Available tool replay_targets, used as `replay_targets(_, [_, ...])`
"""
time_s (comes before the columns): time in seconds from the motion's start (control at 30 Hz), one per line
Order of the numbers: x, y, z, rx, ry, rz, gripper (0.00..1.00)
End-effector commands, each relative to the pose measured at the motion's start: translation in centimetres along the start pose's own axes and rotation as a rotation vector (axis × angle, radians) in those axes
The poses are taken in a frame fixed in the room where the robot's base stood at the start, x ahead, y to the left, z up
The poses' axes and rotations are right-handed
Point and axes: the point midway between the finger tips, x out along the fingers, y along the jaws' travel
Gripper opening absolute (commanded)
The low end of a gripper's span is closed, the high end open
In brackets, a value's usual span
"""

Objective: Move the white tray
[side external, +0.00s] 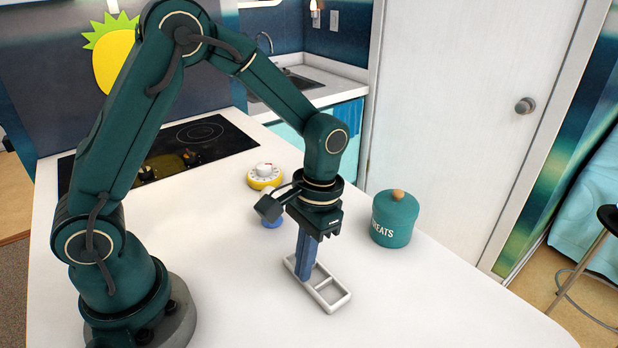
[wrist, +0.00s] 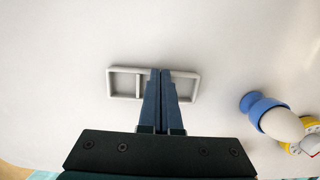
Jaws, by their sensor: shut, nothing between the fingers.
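The white tray (side external: 337,304) is a small, shallow, oblong tray with compartments, lying flat on the white counter. It also shows in the wrist view (wrist: 111,84), spread to both sides of my fingers. My gripper (side external: 303,276) points down over the tray with its blue fingers closed together and empty. In the wrist view the fingertips (wrist: 160,72) cross the tray's middle and hide part of it. I cannot tell whether the fingertips touch the tray.
A blue egg cup (wrist: 260,103) holding an egg (wrist: 281,126) stands near the tray, beside a yellow and white timer (side external: 265,177). A teal treats jar (side external: 392,222) stands to the right. A black cooktop (side external: 205,136) lies behind. The counter in front is clear.

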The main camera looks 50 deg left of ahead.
Motion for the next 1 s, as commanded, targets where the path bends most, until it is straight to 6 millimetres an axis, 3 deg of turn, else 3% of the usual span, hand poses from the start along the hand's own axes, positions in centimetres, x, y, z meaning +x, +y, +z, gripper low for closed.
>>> replay_targets(0.47, [0.6,0.0,-0.2,0.002,-0.004,-0.002,0.00])
replay_targets(1.0, [-0.5,-0.1,-6.5,0.002,0.007,-0.004,0.00])
